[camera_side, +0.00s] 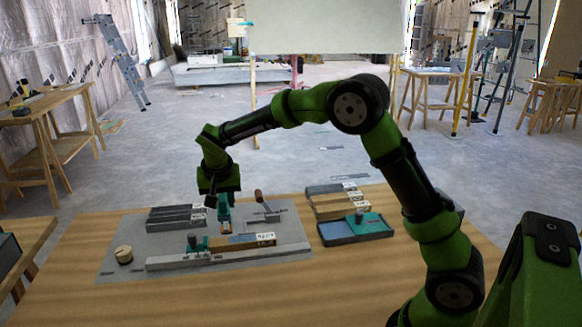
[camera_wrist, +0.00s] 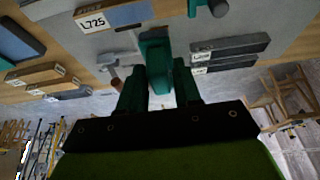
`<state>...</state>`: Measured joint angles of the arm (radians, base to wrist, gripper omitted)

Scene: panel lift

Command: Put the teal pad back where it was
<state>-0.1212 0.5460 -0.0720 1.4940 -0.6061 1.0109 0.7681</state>
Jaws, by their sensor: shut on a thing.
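My gripper (camera_side: 222,197) points down above the grey mat (camera_side: 125,242), shut on a teal piece (camera_side: 224,213) that looks like the teal pad. In the wrist view the teal piece (camera_wrist: 156,60) sits between the two fingers (camera_wrist: 160,88). I cannot tell whether its lower end touches anything. A labelled panel (camera_side: 245,240) lies just in front of it, along a long grey rail (camera_side: 230,257). A teal clamp with a dark knob (camera_side: 194,242) stands at the panel's left end. Another teal part (camera_side: 371,221) lies at the blue tray (camera_side: 345,233) on the right.
A brown-handled tool (camera_side: 262,205) lies close on the right. A round wooden disc (camera_side: 124,254) is at the mat's left. The table's front (camera_side: 330,290) is clear.

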